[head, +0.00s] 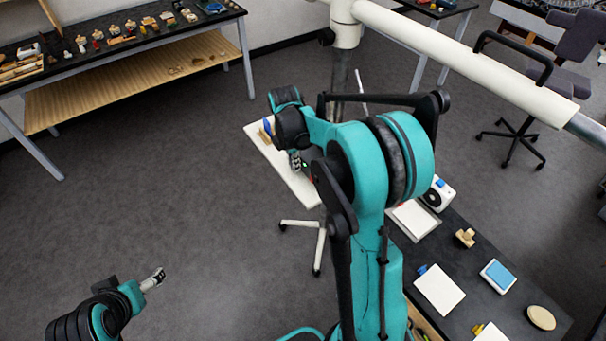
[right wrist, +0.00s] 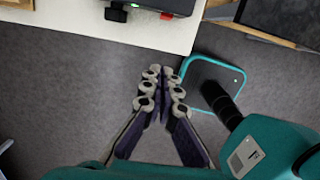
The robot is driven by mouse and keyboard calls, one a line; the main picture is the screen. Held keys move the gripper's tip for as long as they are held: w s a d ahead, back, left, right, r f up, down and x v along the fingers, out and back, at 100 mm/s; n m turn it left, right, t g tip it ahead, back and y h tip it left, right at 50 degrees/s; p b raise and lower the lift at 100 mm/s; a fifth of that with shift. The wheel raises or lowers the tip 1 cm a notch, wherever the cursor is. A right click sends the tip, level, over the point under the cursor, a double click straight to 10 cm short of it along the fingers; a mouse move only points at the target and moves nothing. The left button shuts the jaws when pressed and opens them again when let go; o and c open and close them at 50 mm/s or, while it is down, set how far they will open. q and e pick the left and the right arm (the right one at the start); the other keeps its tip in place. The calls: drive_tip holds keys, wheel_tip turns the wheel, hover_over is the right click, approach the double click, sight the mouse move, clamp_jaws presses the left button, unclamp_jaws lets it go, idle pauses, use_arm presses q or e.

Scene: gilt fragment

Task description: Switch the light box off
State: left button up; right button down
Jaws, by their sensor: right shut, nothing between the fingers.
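A dark box, which looks like the light box (right wrist: 165,3), stands on a small white table (right wrist: 105,24) at the top of the right wrist view. A green light glows on it and a red part (right wrist: 167,15) shows at its near edge. Most of it is cut off there. In the head view the box (head: 309,157) is partly hidden behind my right arm. My right gripper (right wrist: 162,88) is shut and empty, pointing towards the table edge, apart from the box in the picture. My left gripper (head: 154,279) is low at the left, over the floor, too small to read.
A dark bench (head: 467,262) at the right holds white pads, a blue-topped block and wooden pieces. A long table (head: 150,45) with many small items stands at the back left. A white post and beam rise behind my right arm. Open floor lies at the left.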

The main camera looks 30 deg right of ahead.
sight(312, 179)
drive_tip(key=f, duration=0.3)
drive_tip(key=f+b, duration=0.1)
drive_tip(key=f, duration=0.2)
drive_tip(key=d+f, duration=0.1)
drive_tip(key=f, duration=0.2)
drive_tip(key=shift+f+b, duration=0.3)
drive_tip(key=shift+b, duration=0.1)
drive_tip(key=d, duration=0.3)
drive_tip(key=shift+w+f, duration=0.15)
drive_tip(key=shift+f, duration=0.2)
drive_tip(key=shift+d, duration=0.4)
